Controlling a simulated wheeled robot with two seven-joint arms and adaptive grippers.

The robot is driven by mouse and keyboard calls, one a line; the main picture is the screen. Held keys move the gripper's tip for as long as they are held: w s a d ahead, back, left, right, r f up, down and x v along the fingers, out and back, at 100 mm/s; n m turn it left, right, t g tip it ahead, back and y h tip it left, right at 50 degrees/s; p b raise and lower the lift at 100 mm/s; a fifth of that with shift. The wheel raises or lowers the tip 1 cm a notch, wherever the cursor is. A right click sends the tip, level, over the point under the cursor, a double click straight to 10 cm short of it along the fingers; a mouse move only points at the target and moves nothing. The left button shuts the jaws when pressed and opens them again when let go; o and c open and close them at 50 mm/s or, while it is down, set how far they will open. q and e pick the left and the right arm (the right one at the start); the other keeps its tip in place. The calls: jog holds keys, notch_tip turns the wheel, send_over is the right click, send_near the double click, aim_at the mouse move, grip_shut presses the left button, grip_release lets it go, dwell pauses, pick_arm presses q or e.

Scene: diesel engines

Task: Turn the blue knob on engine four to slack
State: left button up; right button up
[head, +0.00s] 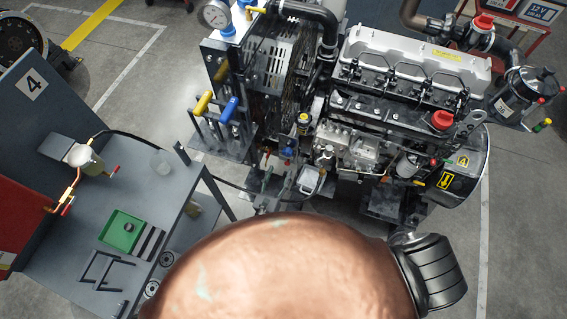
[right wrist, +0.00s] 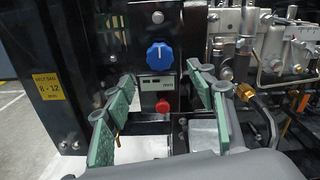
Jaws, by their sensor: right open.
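The blue knob (right wrist: 159,56) sits on a dark upright plate, facing me in the right wrist view, with a pale pointer mark on it. Below it is a small display marked "mm" (right wrist: 158,84) and a red button (right wrist: 162,106). My right gripper (right wrist: 166,88) is open, its green-padded fingers apart on either side of the display and button, below the knob and not touching it. Nothing is between the fingers. The engine (head: 400,85) stands at the upper middle of the head view. My left gripper is not in view.

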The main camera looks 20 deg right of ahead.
jog(key=v, duration=0.2)
jog(key=shift+s+a, duration=0.15)
jog(key=shift+s, duration=0.05)
dwell(0.4)
